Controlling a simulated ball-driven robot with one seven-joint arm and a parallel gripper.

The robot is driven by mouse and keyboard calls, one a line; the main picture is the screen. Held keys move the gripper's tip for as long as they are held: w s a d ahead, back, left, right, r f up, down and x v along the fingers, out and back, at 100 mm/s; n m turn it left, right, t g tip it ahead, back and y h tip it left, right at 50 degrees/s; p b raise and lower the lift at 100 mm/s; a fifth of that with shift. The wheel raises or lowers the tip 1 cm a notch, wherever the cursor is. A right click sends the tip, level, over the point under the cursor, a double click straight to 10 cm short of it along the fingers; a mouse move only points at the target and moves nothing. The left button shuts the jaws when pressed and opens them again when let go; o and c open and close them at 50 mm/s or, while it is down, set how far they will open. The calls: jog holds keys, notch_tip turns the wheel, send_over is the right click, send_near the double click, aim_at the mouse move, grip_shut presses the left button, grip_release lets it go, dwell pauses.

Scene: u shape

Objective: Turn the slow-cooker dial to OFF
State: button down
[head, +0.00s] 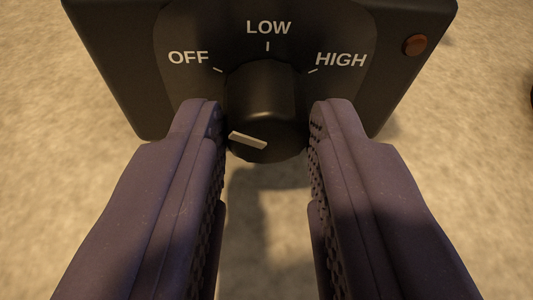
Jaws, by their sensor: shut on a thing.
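The slow-cooker dial (264,95) is a black round knob on a dark control panel (130,60). The panel has white marks: OFF (188,58) at left, LOW (268,28) at top and HIGH (341,60) at right. The fingers hide the lower parts of the panel beside the dial.
A small round reddish-orange light (415,45) sits at the panel's upper right. A mottled beige surface (480,150) lies around and below the panel and looks clear. A small dark thing is cut off at the right edge.

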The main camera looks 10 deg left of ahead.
jog(key=shift+f, duration=0.15)
jog(key=c, duration=0.8)
grip_release()
jog(key=shift+c, duration=0.2)
jog(key=p+v, duration=0.2)
jog(key=v, duration=0.6)
jog(key=shift+w, duration=0.1)
